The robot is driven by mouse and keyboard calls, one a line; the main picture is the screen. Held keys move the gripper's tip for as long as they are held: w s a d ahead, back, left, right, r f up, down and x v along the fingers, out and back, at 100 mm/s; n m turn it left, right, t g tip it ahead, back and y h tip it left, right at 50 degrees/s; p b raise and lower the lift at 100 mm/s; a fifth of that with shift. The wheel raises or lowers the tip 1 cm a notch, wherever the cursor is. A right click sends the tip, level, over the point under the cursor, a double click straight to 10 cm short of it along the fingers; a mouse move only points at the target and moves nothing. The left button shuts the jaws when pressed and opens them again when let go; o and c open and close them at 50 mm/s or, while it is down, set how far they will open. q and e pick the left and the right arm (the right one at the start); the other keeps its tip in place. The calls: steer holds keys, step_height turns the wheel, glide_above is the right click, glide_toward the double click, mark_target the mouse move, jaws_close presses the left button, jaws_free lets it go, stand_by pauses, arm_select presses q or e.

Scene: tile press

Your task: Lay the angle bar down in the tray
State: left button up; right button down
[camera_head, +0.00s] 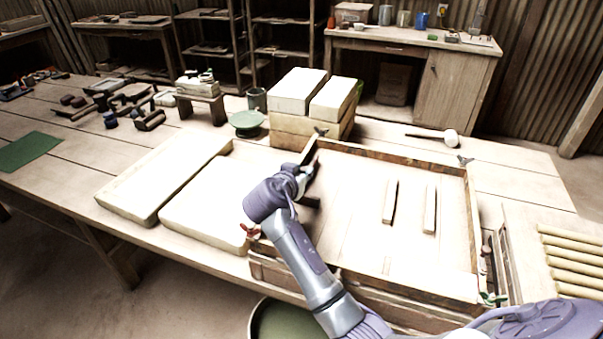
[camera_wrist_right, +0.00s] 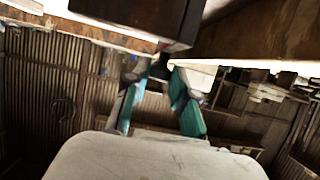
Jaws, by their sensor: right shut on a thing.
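The wooden tray (camera_head: 472,215) is a shallow frame with a pale floor, at the right of the table. My right gripper (camera_head: 303,174) is over the tray's left side. It is shut on a dark bar, which I take for the angle bar (camera_head: 312,153); the bar shows only in part, close to the left rail. In the right wrist view the teal-padded fingers (camera_wrist_right: 157,85) close toward a dark piece above them. Whether the bar touches the tray is hidden by the gripper. My left gripper is not in view.
Two pale strips (camera_head: 390,202) (camera_head: 430,209) lie on the tray floor. Wing nuts (camera_head: 465,161) stand at its corners. Pale slabs (camera_head: 207,203) lie left of it, stacked blocks (camera_head: 298,90) behind, and a mallet (camera_head: 449,137) beyond. A rack of rolls (camera_head: 575,262) stands at right.

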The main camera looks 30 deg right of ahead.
steer(key=c, duration=0.9)
jaws_free()
steer(key=shift+f, duration=0.1)
steer(key=shift+o, duration=0.2)
steer(key=shift+f, duration=0.1)
